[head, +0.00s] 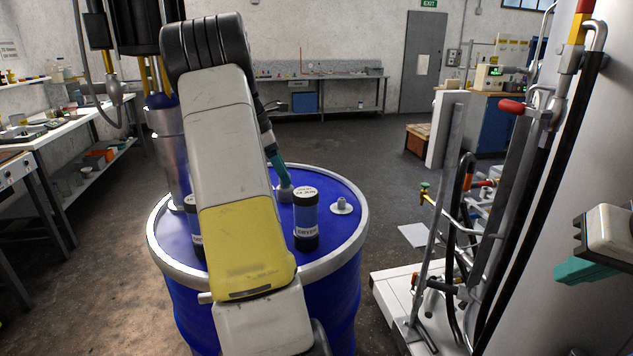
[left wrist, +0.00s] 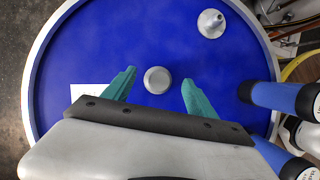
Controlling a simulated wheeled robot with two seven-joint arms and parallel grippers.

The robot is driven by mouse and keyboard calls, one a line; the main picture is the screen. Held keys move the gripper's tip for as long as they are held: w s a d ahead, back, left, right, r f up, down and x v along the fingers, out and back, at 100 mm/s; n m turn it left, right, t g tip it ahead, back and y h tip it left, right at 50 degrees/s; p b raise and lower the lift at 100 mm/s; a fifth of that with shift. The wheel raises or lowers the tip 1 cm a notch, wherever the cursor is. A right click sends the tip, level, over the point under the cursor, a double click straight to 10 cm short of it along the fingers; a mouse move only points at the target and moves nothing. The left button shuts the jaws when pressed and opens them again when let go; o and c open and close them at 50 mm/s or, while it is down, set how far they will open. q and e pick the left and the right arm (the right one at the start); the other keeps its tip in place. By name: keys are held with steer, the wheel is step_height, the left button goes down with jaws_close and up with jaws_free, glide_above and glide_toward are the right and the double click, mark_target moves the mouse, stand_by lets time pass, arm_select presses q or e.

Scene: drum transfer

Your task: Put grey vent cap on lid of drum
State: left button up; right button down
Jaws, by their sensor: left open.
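The blue drum (head: 340,250) stands in the middle of the head view, its blue lid (head: 325,190) inside a pale rim. The lid also fills most of the left wrist view (left wrist: 110,45). A round grey vent cap (left wrist: 157,80) shows against the lid, between my left gripper's fingers, with a gap on both sides. In the head view it appears as a grey piece (head: 285,194) on the lid below the teal fingertip. My left gripper (head: 277,170) is open over the lid; its teal fingers (left wrist: 158,85) are spread. My right gripper (head: 580,270) is partly visible at the right edge.
A small grey fitting with a stem (head: 341,206) stands on the lid. A blue labelled cylinder (head: 306,218) with black ends stands on the lid, close to my left arm; another is mostly hidden. A white wheeled base with pipes (head: 395,300) stands right of the drum.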

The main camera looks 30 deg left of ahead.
arm_select(q)
steer(key=v, duration=0.7)
steer(key=s+d+r+m+y, duration=0.1)
steer(key=s+d+r+m, duration=0.2)
steer(key=d+m, duration=0.5)
steer(key=s+d+r+m, duration=0.3)
steer(key=d+m, duration=0.1)
steer(key=d, duration=0.9)
steer(key=s+d+f+m+t, duration=0.1)
steer(key=s+d+f+m, duration=0.1)
steer(key=s+d+m, duration=0.4)
steer(key=s+d+f+m+t, duration=0.2)
steer(key=s+d+f+m, duration=0.1)
steer(key=s+d+m, duration=0.4)
steer(key=shift+s+d+f+m, duration=0.25)
steer(key=shift+s+m, duration=0.55)
steer(key=shift+s, duration=0.25)
steer(key=shift+a, duration=0.1)
